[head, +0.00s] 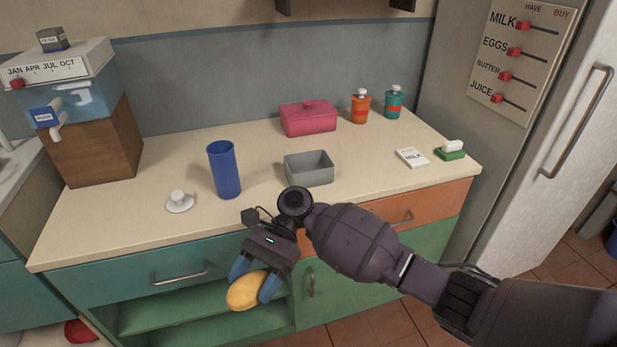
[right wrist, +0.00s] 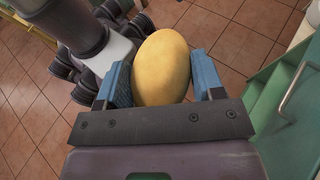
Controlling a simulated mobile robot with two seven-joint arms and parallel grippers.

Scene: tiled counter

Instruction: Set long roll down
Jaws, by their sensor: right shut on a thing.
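The long roll (head: 246,291) is a smooth yellow-tan oval. My right gripper (head: 255,288) is shut on it, with one blue finger on each side. In the head view it is in front of the counter's front edge, over the open lower shelf area. In the right wrist view the roll (right wrist: 162,68) sits between the blue fingers (right wrist: 160,85), with floor tiles behind it. My left gripper is not in view.
The counter (head: 120,222) holds a blue cup (head: 224,170), a grey open box (head: 309,168), a pink lidded box (head: 308,118), a small white lidded dish (head: 179,202), and two shakers at the back. Its front left is clear. An open green shelf (head: 190,312) lies below.

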